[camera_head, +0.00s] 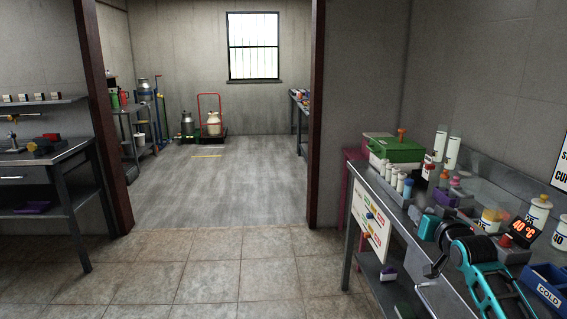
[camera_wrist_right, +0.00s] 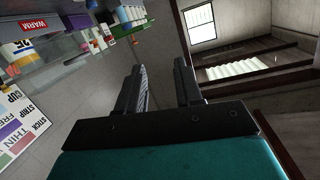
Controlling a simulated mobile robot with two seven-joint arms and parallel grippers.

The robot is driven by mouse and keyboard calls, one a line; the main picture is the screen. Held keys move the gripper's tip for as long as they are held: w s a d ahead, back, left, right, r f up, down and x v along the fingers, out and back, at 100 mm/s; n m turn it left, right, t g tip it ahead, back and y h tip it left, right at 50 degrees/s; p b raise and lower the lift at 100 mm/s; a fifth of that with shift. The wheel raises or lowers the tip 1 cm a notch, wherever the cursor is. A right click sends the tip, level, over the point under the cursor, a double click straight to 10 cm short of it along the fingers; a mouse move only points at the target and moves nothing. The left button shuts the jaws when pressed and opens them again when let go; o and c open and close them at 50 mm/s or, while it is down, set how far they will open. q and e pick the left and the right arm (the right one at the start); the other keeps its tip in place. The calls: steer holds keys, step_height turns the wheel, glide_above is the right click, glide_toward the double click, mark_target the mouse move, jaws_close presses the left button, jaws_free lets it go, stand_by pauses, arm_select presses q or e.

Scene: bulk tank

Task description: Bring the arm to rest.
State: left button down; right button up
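My right arm is teal and black and comes in at the lower right of the head view, over the right-hand bench (camera_head: 395,222). Its gripper (camera_head: 432,270) points left, near the bench's front edge, and is partly hidden by my own wrist. In the right wrist view the gripper's two dark fingers (camera_wrist_right: 160,78) stand apart with nothing between them. My left arm and gripper are not in view.
The bench holds a green box (camera_head: 398,149), white bottles, a "40 °C" display (camera_head: 525,229) and a blue "COLD" bin (camera_head: 545,288). A signboard (camera_head: 371,224) hangs at its front. The tiled floor (camera_head: 210,280) left of it is clear, with a doorway beyond.

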steer(key=s+a+f+n+g+y+b, duration=0.1)
steer(key=s+a+f+n, duration=0.25)
steer(key=s+f, duration=0.6)
steer(key=s+a+f+n+g+b, duration=0.1)
steer(key=s+a+f+n, duration=0.1)
steer(key=s+a+f, duration=0.55)
steer(key=s+a+f+g, duration=0.1)
steer(key=s+a+f, duration=0.1)
steer(key=s+f, duration=0.4)
steer(key=s+a+f+g+y, duration=0.1)
steer(key=s+f, duration=0.5)
steer(key=s, duration=0.8)
steer(key=shift+s+a+f+m+g+b, duration=0.25)
steer(key=shift+a+m+g+b, duration=0.3)
steer(key=shift+a, duration=0.25)
